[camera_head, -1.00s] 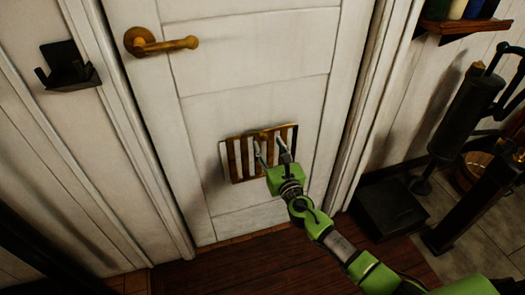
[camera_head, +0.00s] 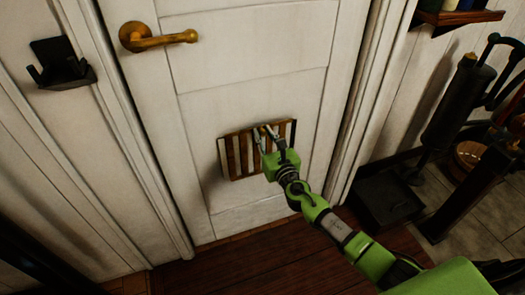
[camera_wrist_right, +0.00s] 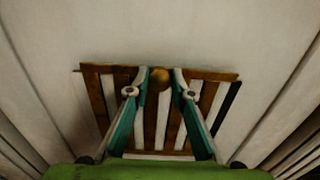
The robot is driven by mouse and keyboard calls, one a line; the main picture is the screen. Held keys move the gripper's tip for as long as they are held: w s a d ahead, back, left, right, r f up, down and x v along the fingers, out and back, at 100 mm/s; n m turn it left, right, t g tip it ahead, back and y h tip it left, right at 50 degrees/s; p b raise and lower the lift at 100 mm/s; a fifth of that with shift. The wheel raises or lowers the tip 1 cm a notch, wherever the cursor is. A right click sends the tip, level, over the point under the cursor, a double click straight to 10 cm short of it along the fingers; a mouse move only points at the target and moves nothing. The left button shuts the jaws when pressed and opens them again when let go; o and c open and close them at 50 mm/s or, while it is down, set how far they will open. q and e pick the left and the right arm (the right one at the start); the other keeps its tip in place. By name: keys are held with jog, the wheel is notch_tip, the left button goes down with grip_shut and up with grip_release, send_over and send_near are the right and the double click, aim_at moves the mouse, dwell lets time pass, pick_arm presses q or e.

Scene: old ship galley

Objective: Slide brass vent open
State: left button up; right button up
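The brass vent (camera_head: 232,159) is a slatted rectangular grille low on the white door. It also shows in the right wrist view (camera_wrist_right: 215,74), with brown slats, white strips between them and a dark strip near its right end. A small round brass knob (camera_wrist_right: 160,76) sits at its top middle. My right gripper (camera_head: 265,131) is at the vent's upper edge. In the right wrist view its fingertips (camera_wrist_right: 161,71) stand on either side of the knob, with a thin gap on the right; the fingers look open around it. My left gripper is not in view.
The door (camera_head: 250,60) has a brass lever handle (camera_head: 155,37) at upper left. A dark wall holder (camera_head: 62,66) hangs left of the frame. A black box (camera_head: 388,200) and a dark pump-like fixture (camera_head: 460,105) stand at right. The floor below the door is clear.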

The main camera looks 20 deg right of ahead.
dwell(0.3)
jog(key=a, duration=0.2)
jog(key=shift+a, duration=0.35)
jog(key=o, duration=1.3)
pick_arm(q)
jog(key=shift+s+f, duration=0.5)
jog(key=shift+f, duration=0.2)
pick_arm(e)
jog(key=shift+o, duration=0.2)
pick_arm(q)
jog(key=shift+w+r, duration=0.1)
pick_arm(e)
jog(key=shift+s, duration=0.1)
